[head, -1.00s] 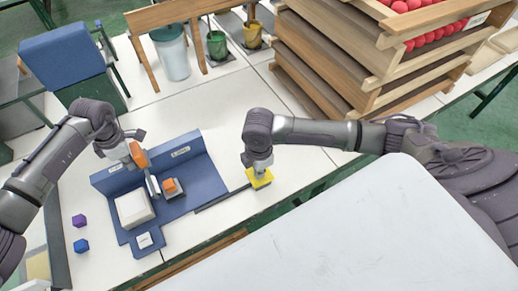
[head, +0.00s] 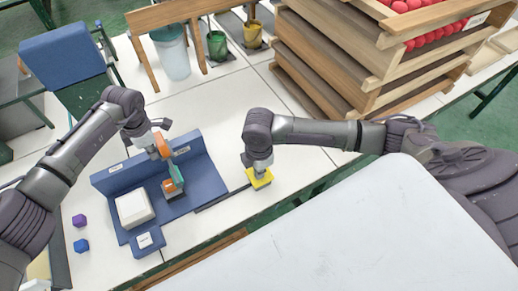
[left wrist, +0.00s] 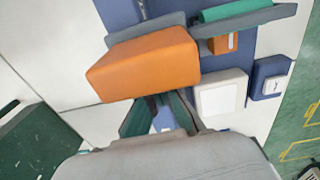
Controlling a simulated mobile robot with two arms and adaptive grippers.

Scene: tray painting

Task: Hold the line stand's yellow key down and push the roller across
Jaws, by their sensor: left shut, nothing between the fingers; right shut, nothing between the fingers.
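The line stand (head: 205,178) is blue, with an upright labelled back wall. The roller's tall orange part (head: 158,145) stands over it, with a teal part (head: 174,178) slanting down to the right. In the left wrist view a large orange block (left wrist: 145,68) fills the middle and hides the fingertips. My left gripper (head: 148,141) is shut and empty, close against the left of the orange part; exact contact is hidden. A small orange block (head: 168,187) sits low on the stand. My right gripper (head: 259,169) is shut and points down onto the yellow key (head: 261,182).
A white block (head: 132,208) and a small blue labelled pad (head: 148,242) sit at the stand's front left. Purple (head: 79,221) and blue (head: 81,246) pieces lie left of it. Stacked wooden trays (head: 340,60) stand back right. White table is clear behind the stand.

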